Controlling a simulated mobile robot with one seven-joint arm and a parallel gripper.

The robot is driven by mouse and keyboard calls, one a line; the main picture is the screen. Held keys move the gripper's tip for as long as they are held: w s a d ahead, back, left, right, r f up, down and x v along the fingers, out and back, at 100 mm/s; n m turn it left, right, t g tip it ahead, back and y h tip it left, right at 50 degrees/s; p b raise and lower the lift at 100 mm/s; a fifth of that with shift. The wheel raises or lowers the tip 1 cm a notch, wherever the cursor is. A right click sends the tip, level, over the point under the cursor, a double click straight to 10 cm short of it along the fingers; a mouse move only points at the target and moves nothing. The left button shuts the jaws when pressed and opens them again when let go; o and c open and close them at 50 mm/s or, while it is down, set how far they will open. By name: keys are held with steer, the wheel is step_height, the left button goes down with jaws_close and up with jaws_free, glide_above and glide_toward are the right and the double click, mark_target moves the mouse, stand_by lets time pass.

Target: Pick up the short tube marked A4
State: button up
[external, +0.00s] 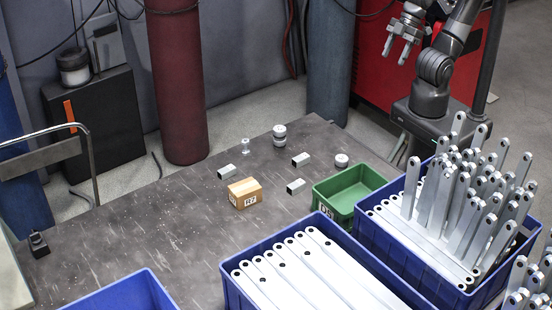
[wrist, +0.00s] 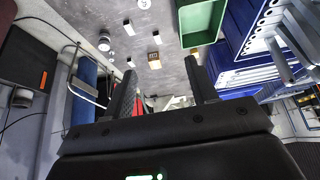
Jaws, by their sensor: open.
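Three short grey metal tubes lie apart on the dark table in the external view: one at the left (external: 227,171), one at the back right (external: 301,159) and one nearer the green bin (external: 296,186). No A4 mark can be read on any of them. My gripper (external: 396,56) is high at the top right, well away from the tubes, open and empty. In the wrist view its two dark fingers (wrist: 161,72) stand apart, with several small pieces on the table beyond them, too small to identify surely.
Round metal pieces stand behind (external: 279,136), at left (external: 245,146) and right (external: 341,160). A green bin (external: 333,215) and blue crates of long bars (external: 228,291) (external: 362,236) are at right. The table's left part is mostly clear.

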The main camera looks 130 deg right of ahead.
steer(key=g, duration=0.6)
glide_above(301, 157)
steer(key=f, duration=3.2)
steer(key=shift+w+a+f, duration=0.15)
steer(key=shift+a+f, duration=0.2)
steer(key=shift+f, duration=0.05)
steer(key=shift+d+f, duration=0.15)
steer(key=shift+f, duration=1.15)
steer(key=shift+d+f, duration=0.15)
steer(key=shift+f, duration=1.1)
steer(key=shift+c, duration=0.4)
